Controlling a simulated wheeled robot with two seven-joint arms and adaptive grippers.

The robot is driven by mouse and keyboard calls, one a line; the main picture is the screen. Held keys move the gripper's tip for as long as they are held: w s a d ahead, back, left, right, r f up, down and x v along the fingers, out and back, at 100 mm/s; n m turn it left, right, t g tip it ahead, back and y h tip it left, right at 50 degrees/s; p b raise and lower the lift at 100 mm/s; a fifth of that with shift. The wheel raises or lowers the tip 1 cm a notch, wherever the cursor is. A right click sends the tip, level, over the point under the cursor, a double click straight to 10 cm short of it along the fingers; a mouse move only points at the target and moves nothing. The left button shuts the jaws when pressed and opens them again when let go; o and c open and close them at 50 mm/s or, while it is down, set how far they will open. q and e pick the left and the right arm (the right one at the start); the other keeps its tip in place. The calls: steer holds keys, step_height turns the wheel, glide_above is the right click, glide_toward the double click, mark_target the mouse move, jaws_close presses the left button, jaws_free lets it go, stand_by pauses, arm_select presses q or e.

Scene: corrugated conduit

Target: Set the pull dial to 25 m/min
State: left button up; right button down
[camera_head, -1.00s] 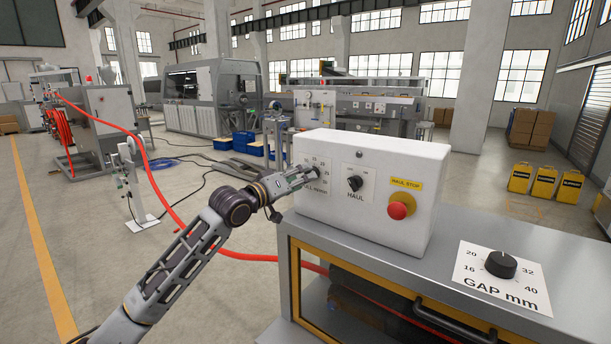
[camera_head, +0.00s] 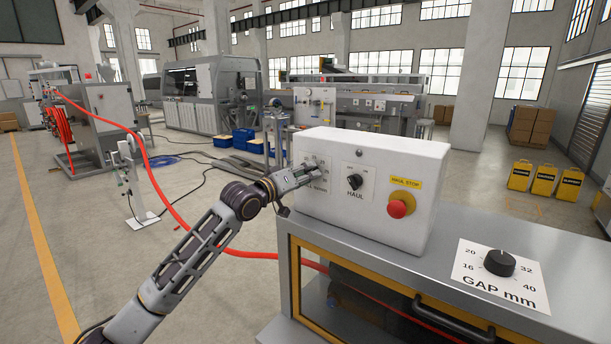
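The pull dial's label plate (camera_head: 322,187) is on the left of the front face of a white control box (camera_head: 415,160). My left gripper (camera_head: 312,173) is at this plate and covers most of it, including the dial. I cannot tell whether the fingers are closed on the dial or where its pointer stands. Only part of the lettering shows. My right gripper is not in view.
To the right on the box are the black HAUL knob (camera_head: 354,182) and the red HAUL STOP button (camera_head: 398,207). A GAP mm dial (camera_head: 500,263) sits on the grey cabinet top (camera_head: 560,250). An orange-red conduit (camera_head: 160,190) runs across the floor into the cabinet.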

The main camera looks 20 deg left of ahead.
arm_select(q)
steer(key=shift+c, duration=1)
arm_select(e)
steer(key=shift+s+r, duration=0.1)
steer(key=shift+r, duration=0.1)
arm_select(q)
steer(key=shift+r+m+p, duration=0.1)
steer(key=shift+m+p, duration=0.5)
steer(key=shift+m+y+p, duration=0.3)
steer(key=shift+m+p, duration=2)
steer(key=shift+m, duration=0.9)
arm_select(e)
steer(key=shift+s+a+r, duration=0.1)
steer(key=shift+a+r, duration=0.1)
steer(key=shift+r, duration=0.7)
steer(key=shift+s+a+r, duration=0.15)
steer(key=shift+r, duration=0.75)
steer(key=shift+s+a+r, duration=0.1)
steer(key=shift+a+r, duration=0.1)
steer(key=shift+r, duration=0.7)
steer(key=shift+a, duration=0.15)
